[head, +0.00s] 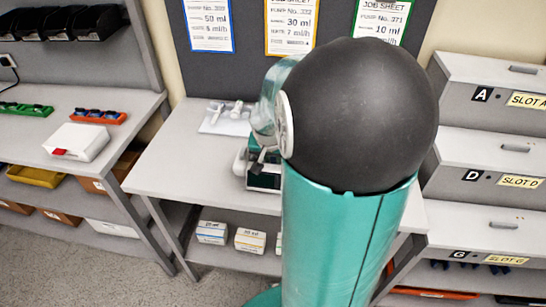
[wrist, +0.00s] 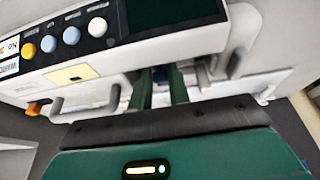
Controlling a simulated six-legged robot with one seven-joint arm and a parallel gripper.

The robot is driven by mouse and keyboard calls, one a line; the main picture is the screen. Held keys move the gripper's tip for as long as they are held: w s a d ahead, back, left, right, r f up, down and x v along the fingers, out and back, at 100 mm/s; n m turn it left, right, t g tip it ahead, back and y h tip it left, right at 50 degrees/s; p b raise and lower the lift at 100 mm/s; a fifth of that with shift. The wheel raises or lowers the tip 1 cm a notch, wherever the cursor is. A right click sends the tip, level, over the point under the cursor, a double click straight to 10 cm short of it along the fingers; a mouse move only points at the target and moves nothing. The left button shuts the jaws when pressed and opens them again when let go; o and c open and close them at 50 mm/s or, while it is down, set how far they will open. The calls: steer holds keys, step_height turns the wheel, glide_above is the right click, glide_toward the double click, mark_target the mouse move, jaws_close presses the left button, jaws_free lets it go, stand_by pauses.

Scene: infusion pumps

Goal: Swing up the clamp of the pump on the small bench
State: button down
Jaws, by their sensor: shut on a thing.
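The pump (wrist: 140,50) fills the upper part of the wrist view, with a row of yellow, blue and white buttons and a dark screen on its pale face. My gripper (wrist: 160,80) reaches in at the pump's lower edge. Its two green fingers are close together and shut on a small part there, which looks like the clamp but is mostly hidden by the fingers and the pump body. I cannot tell the clamp's angle. In the head view my arm hides most of the pump (head: 263,172) on the small bench (head: 165,165), and my gripper is barely visible.
A white sheet with pale parts (head: 228,118) lies on the bench behind the pump. Boxes (head: 250,240) stand on the lower shelf. A side bench (head: 60,105) with a white box (head: 76,141) is at left; labelled drawers (head: 490,150) stand at right. Job sheets (head: 290,25) hang behind.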

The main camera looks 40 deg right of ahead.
steer(key=shift+w+d+r+g+y, duration=0.25)
steer(key=shift+r+g+y, duration=0.1)
steer(key=shift+g+y, duration=0.15)
steer(key=shift+w+d+r+g+y, duration=0.2)
steer(key=shift+d+r+g+y, duration=0.15)
steer(key=shift+y, duration=0.25)
steer(key=g+y, duration=0.1)
steer(key=w+d+g+y, duration=0.1)
steer(key=r+g+y, duration=0.1)
steer(key=shift+w+d+r+y, duration=0.1)
steer(key=shift+w+d+y, duration=0.2)
steer(key=shift+d+y, duration=0.1)
steer(key=g+y, duration=0.1)
steer(key=w+d+g+y, duration=0.1)
steer(key=shift+w+d+r+y, duration=0.1)
steer(key=shift+d+r+y, duration=0.1)
steer(key=shift+d+y, duration=0.1)
steer(key=shift+w+d+g+y, duration=0.5)
steer(key=shift+d+g+y, duration=0.2)
steer(key=shift+g+y, duration=0.4)
steer(key=c, duration=1.4)
jaws_free()
steer(key=shift+o, duration=0.2)
